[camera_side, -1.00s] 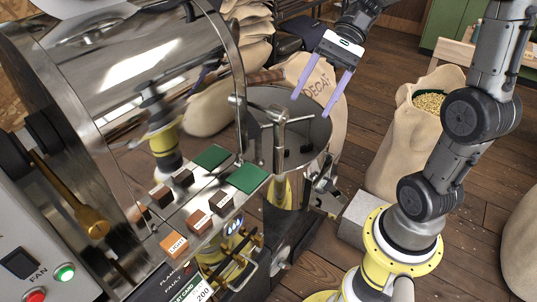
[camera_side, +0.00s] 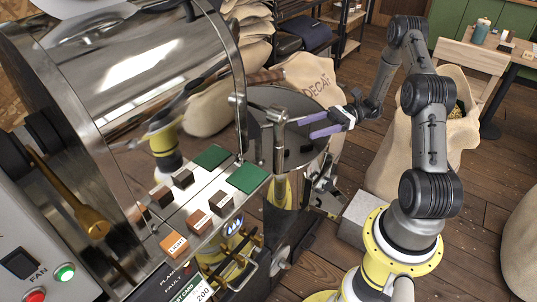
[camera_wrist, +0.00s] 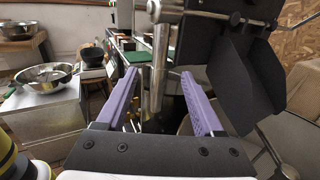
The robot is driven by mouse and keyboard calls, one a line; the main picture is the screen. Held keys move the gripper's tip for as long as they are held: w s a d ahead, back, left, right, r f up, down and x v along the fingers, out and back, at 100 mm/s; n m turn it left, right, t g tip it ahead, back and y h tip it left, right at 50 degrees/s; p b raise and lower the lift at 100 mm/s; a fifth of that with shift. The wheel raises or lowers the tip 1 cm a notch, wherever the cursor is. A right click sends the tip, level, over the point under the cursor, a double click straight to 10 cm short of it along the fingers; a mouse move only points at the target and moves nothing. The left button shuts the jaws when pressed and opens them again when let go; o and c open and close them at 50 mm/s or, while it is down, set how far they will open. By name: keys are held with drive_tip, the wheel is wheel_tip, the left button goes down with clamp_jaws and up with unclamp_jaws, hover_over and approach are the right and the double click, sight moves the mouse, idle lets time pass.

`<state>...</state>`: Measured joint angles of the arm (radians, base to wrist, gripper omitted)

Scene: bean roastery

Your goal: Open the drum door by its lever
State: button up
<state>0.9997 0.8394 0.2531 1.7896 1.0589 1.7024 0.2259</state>
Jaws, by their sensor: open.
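The lever (camera_side: 279,140) is a metal post hanging from a horizontal bar at the front of the shiny roaster drum (camera_side: 150,70). In the wrist view the lever (camera_wrist: 159,65) stands upright between the lines of my two fingers, near their tips. My gripper (camera_side: 305,128) is open, its purple fingers pointing left at the lever in the side view. The wrist view also shows my gripper (camera_wrist: 159,76) with nothing clamped. I cannot tell whether the fingertips reach past the lever. The drum door's face is turned away in the side view, so its position is unclear.
A round metal bin (camera_side: 318,150) lies below my fingers. Wood blocks and green pads stand on the shelf (camera_side: 190,228) left of the lever. A dark angled plate (camera_wrist: 250,85) is close to my right finger in the wrist view. A sack (camera_side: 400,150) stands behind my arm.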

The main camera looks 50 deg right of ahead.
approach(274, 153)
drive_tip(key=x, duration=1.1)
drive_tip(key=shift+w+a+f, duration=0.1)
drive_tip(key=shift+w+a, duration=0.1)
clamp_jaws()
idle(1.2)
